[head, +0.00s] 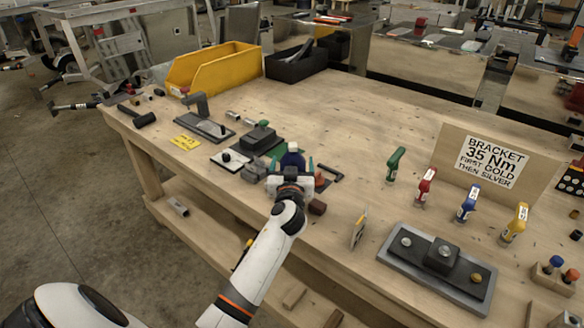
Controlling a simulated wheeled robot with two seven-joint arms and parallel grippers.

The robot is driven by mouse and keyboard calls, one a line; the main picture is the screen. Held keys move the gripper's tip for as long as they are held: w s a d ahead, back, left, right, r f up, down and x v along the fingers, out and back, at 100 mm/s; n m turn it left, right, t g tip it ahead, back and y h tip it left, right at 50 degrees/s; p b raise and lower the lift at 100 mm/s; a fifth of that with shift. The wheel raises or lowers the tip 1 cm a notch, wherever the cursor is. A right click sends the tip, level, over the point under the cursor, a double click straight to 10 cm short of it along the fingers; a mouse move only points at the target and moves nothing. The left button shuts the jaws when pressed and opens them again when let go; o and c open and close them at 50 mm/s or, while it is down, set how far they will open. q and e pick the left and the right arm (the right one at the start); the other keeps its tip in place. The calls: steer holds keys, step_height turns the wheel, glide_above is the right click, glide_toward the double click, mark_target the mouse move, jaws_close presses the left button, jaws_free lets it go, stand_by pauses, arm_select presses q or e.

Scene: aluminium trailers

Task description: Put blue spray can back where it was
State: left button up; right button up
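My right gripper is not in view.
The wooden workbench (345,105) has clear room at its middle and back. Dark fixtures (258,140) crowd left of the gripper. Green (395,164), red, blue and yellow handled tools stand right, near a bracket sign (490,161) and a grey plate (405,268).

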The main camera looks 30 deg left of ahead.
arm_select(q)
steer(key=shift+r, duration=0.25)
steer(key=shift+s+d+p, duration=0.1)
steer(key=shift+p, duration=0.25)
steer(key=b+v, duration=0.2)
steer(key=v, duration=0.9)
steer(key=shift+s+d+b, duration=0.25)
steer(key=shift+s+b, duration=0.05)
steer(key=shift+s, duration=0.05)
